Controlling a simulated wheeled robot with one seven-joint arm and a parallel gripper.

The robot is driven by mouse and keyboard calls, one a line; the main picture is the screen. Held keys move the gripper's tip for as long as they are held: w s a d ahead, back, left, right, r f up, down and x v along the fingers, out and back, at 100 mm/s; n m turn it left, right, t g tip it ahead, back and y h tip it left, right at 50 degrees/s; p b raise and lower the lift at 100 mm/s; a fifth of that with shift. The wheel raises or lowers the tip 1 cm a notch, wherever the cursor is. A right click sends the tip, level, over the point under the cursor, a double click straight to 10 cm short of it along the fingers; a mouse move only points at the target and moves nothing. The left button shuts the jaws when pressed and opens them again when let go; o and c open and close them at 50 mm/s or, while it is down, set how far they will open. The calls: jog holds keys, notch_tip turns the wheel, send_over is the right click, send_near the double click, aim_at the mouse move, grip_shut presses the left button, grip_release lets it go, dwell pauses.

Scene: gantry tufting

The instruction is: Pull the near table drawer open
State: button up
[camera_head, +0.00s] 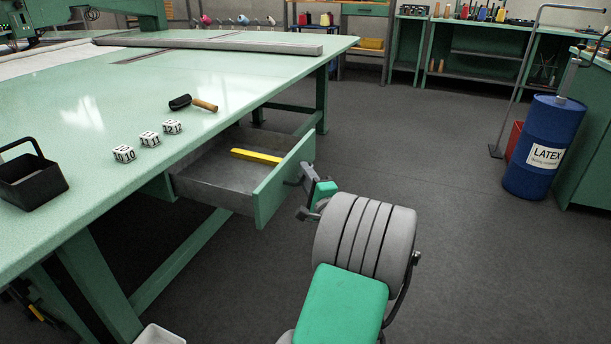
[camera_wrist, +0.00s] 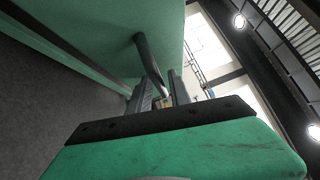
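The near table drawer (camera_head: 215,180) is pulled well out from under the green table (camera_head: 250,73). It is a grey box with a green front (camera_head: 284,180), and a yellow bar (camera_head: 257,156) lies inside. My gripper (camera_head: 300,184) is at the outer face of the drawer front, at handle height. In the wrist view the dark bar handle (camera_wrist: 151,62) runs down from the green front to between the two fingers of my gripper (camera_wrist: 162,95). The fingers stand close on either side of the handle; their exact contact with it is partly hidden.
On the table are numbered white blocks (camera_head: 149,139), a dark-headed tool with a wooden handle (camera_head: 193,103) and a black caddy (camera_head: 30,180). A blue latex drum (camera_head: 543,148) stands at the right. The grey floor (camera_head: 430,150) between is clear. A white bin (camera_head: 160,335) is at the bottom.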

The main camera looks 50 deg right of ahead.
jog(key=shift+o, duration=0.6)
jog(key=shift+s, duration=0.1)
jog(key=r+p+v, duration=0.1)
jog(key=v, duration=0.6)
jog(key=shift+s+f, duration=0.25)
jog(key=shift+f, duration=0.3)
jog(key=shift+a, duration=0.15)
